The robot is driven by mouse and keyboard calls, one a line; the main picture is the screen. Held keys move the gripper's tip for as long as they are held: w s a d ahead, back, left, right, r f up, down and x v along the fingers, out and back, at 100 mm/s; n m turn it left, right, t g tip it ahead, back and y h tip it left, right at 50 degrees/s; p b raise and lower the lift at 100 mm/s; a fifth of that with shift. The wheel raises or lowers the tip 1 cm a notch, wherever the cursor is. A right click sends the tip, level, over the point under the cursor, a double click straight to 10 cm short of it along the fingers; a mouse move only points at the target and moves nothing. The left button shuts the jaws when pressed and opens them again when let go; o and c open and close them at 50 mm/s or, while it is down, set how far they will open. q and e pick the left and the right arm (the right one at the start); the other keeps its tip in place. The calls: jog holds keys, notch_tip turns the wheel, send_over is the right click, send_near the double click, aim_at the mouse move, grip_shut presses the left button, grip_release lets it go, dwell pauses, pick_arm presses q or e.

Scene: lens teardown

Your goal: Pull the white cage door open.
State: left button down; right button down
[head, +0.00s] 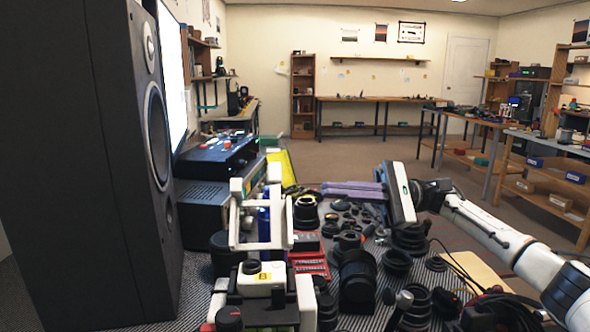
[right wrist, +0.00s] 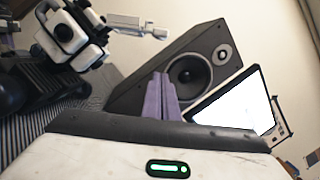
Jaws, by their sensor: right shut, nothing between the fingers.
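A white open frame (head: 262,246), which looks like the cage door, stands at the left of the crowded table, above a white body with a yellow label (head: 262,280). I cannot tell how far the door is open. In the right wrist view a white structure (right wrist: 65,35) with an arm jutting right shows at top left. My right gripper (head: 326,189) is to the right of the frame, apart from it, its purple fingers pointing left. In the right wrist view the fingers (right wrist: 160,82) are together and empty. I do not make out my left gripper.
A tall black speaker (head: 120,130) stands close at the left, beside a bright screen (head: 172,75) and dark boxes (head: 208,150). Many black lens parts (head: 357,280) and a red tray (head: 308,264) crowd the table under and around my right gripper.

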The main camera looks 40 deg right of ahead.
aim_at(276, 204)
jog(key=a+r+p, duration=0.2)
jog(key=a+r, duration=0.2)
jog(key=a, duration=0.6)
jog(key=shift+w+r+p, duration=0.2)
jog(key=shift+w+p, duration=0.2)
